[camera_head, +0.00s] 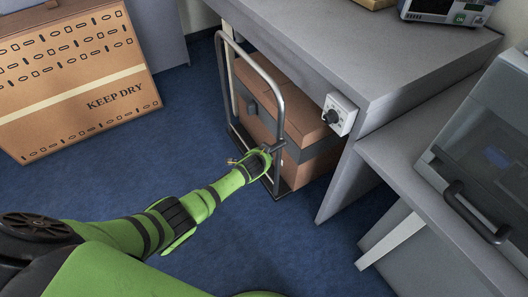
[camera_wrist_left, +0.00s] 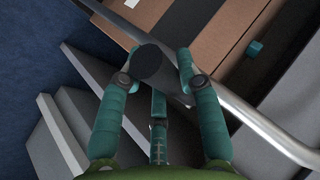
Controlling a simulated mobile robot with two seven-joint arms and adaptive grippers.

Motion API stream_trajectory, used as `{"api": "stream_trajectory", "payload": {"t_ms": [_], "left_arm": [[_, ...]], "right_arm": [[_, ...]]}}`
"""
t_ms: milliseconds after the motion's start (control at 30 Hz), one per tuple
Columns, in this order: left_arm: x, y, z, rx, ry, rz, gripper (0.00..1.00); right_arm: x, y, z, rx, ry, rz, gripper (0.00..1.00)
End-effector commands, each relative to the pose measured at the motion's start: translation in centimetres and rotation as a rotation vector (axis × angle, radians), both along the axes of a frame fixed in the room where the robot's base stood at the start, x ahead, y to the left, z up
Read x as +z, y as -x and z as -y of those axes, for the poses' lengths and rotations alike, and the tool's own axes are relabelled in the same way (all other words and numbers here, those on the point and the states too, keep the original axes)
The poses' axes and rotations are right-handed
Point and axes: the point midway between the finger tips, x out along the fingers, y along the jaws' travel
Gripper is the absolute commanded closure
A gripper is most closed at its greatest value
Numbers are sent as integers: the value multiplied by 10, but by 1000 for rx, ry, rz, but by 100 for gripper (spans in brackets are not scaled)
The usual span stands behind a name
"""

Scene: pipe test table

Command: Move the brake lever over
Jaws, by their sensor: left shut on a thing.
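A metal-framed trolley (camera_head: 272,75) stands partly under the grey table. A short grey brake lever (camera_head: 280,146) sticks out from its near upright. My left gripper (camera_head: 262,154) reaches in from the left and is shut on this lever. In the left wrist view, the dark round end of the brake lever (camera_wrist_left: 155,66) lies between the teal fingers of my left gripper (camera_wrist_left: 158,72). The lever's far end meets the metal tube behind the fingers, and its base is partly hidden. My right gripper is not in view.
Strapped brown cartons (camera_head: 305,110) load the trolley. The grey table (camera_head: 350,45) overhangs it, with a white switch box (camera_head: 340,114) on its edge. A large "KEEP DRY" carton (camera_head: 75,75) stands at the left. Blue floor (camera_head: 190,110) is clear between.

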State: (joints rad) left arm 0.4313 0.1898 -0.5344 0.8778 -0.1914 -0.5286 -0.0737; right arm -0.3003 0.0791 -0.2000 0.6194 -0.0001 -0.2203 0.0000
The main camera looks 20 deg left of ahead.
Motion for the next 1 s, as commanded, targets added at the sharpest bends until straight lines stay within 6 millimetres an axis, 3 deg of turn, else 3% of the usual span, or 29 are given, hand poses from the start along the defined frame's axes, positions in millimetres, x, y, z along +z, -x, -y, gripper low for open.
{"api": "stream_trajectory", "payload": {"t_ms": [33, 300, 1000], "left_arm": [[13, -3, 0, 1, -21, -24, 100], [24, -2, 0, 1, -123, -154, 100], [29, -2, 0, 0, -182, -226, 100]], "right_arm": [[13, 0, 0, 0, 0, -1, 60], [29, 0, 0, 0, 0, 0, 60], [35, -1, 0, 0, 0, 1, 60]]}}
